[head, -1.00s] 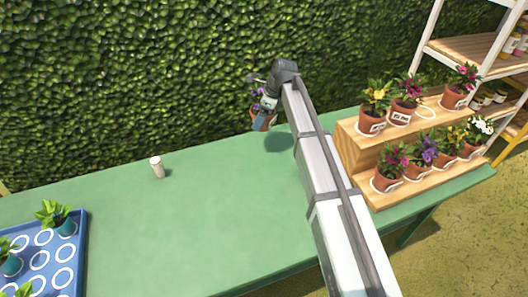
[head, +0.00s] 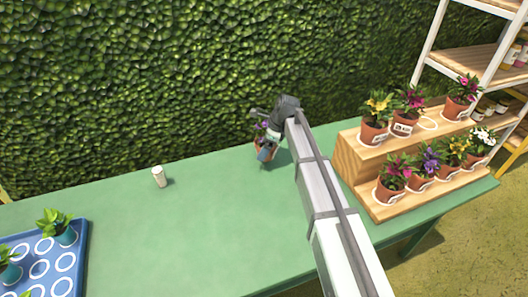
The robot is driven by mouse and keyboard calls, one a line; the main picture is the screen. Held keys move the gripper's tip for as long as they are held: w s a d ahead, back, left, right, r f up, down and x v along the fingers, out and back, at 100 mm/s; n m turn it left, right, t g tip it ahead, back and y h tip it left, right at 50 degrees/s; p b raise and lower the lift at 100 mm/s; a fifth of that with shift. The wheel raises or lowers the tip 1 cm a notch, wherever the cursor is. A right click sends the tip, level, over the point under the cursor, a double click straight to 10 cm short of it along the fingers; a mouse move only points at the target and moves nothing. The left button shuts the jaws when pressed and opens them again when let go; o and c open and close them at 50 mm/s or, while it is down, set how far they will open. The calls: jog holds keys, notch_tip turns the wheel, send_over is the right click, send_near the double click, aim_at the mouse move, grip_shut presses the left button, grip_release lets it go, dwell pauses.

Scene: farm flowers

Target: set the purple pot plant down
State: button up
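The purple pot plant (head: 257,145) has a terracotta pot and small purple flowers. It is at the far edge of the green table (head: 200,215), left of the wooden stand. My gripper (head: 265,153) is around it, pointing down, and appears shut on it. The gripper hides much of the pot and leaves. The pot is low, at or just above the tabletop; I cannot tell whether its base touches.
A stepped wooden stand (head: 352,162) with several flowering pots is at the right. An empty white ring (head: 426,124) shows on its upper step. A small white cylinder (head: 159,177) stands at the left. A blue tray (head: 80,262) with seedlings is at the lower left. The table's middle is clear.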

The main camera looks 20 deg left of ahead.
jog(key=shift+f, duration=1.4)
jog(key=o, duration=1)
jog(key=shift+f, duration=0.15)
jog(key=v, duration=1.2)
